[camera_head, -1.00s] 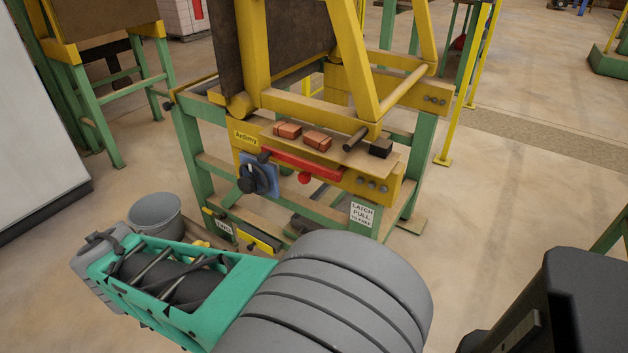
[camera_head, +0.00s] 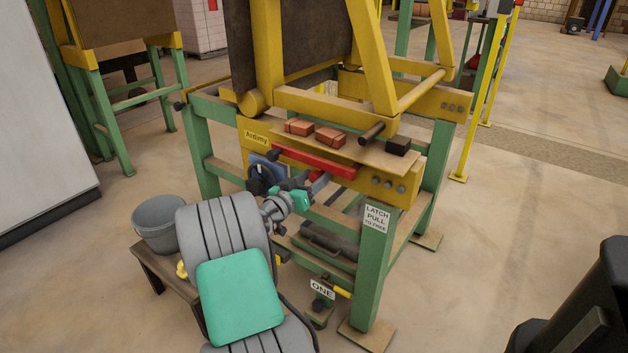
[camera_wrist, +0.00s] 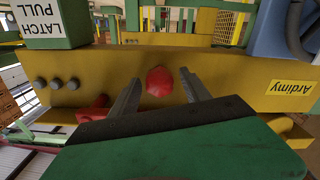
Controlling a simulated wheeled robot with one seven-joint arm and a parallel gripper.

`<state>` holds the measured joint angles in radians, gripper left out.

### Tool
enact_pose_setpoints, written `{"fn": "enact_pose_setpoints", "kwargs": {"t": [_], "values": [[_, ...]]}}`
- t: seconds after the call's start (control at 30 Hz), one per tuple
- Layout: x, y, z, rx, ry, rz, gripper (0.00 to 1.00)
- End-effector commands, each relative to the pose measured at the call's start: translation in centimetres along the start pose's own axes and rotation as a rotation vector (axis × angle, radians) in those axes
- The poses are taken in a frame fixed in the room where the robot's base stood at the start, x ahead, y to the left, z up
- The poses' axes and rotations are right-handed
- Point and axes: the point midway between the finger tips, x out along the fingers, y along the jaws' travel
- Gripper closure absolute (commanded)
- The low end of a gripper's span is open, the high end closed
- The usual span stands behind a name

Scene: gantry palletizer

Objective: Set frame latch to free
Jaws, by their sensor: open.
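The yellow frame beam (camera_head: 400,188) bears a red knob (camera_head: 317,175) on its front face. A sign (camera_head: 377,216) reading "LATCH PULL TO FREE" is on the green leg to its right. My gripper (camera_head: 316,184) is at the beam's front, by the knob. In the wrist view the picture is upside down, and the red knob (camera_wrist: 159,81) appears between the two open fingers (camera_wrist: 160,78), with a gap on each side. I cannot tell how deep the knob sits between the fingertips. A red bar (camera_head: 315,163) runs along the beam above the knob.
A dark rotary handle on a blue plate (camera_head: 256,163) is just left of my gripper. Orange bricks (camera_head: 330,136) and a black block (camera_head: 398,145) lie on the ledge above. A grey bucket (camera_head: 158,222) stands at left.

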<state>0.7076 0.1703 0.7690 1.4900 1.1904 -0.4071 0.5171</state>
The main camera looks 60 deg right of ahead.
Motion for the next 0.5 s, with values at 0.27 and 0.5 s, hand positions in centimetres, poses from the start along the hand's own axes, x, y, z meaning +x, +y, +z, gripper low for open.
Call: {"fn": "enact_pose_setpoints", "kwargs": {"t": [0.27, 0.5], "values": [[0.16, -0.03, -0.06, 0.0, 0.0, -0.001, 0.47], [0.14, -0.02, -0.04, 0.0, 0.0, -0.001, 0.67]]}}
